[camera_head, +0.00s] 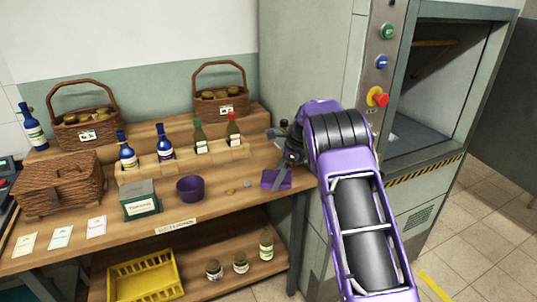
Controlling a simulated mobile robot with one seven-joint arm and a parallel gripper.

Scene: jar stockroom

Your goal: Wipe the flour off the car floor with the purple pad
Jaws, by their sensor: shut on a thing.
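The purple pad (276,180) lies at the right end of the wooden table, at or just above its surface. My gripper (281,177) points down at it and is shut on it; the fingers are small and partly dark in this view. The lift car floor (418,138) shows as a grey surface inside the open car at the right. My arm and the car's frame hide part of it.
A purple bowl (190,189), a green box (140,200) and coins stand left of the pad. Bottles and baskets stand behind. The control panel (380,62) and the striped sill (425,170) edge the car. Tiled floor is free at the right.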

